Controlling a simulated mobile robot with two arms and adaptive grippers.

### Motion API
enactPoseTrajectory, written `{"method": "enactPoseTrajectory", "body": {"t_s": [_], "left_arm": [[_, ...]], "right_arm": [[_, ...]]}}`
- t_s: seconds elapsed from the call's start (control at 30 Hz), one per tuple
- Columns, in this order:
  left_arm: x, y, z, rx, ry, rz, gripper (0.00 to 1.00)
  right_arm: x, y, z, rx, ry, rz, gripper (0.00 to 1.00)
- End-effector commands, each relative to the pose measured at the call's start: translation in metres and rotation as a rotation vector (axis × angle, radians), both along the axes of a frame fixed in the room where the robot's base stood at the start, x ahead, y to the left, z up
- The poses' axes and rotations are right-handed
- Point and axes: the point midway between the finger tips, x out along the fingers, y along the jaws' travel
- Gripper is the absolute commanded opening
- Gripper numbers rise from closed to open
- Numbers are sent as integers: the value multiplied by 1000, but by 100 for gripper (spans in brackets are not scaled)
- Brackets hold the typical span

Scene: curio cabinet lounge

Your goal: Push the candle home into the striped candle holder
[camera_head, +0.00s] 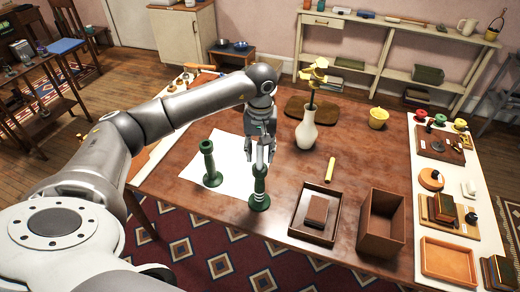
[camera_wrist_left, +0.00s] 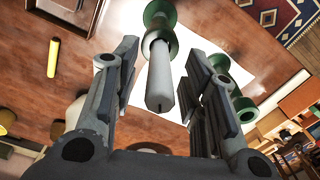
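The striped candle holder (camera_head: 260,192), green with white bands, stands upright near the table's front edge. A pale candle (camera_head: 264,155) stands upright at its top; how deep it sits I cannot tell. In the left wrist view the candle (camera_wrist_left: 160,82) points toward my palm, with the green holder (camera_wrist_left: 159,14) beyond it. My left gripper (camera_head: 260,146) is above the holder, around the candle. Its fingers (camera_wrist_left: 162,78) are apart, with a gap showing on each side of the candle. My right gripper is not in view.
A plain green holder (camera_head: 208,163) stands left on a white sheet (camera_head: 228,146). A white vase (camera_head: 307,127) with yellow flowers stands behind to the right. A yellow stick (camera_head: 330,169), a low tray (camera_head: 293,222) holding a brown block and a brown box (camera_head: 382,240) are to the right.

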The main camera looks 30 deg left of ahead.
Motion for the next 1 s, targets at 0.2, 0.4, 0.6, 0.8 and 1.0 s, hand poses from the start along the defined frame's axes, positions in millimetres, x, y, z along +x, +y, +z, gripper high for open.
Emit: {"method": "enactPoseTrajectory", "body": {"t_s": [0.2,0.4,0.6,0.8,1.0], "left_arm": [[1,0,6,-1,-3,0,40],[1,-1,41,0,-5,-1,40],[1,-1,84,0,-4,0,40],[1,-1,112,0,-1,0,40],[0,-1,120,-1,-1,0,40]], "right_arm": [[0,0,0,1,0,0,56],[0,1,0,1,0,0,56],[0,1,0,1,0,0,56],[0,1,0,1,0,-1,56],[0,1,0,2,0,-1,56]]}}
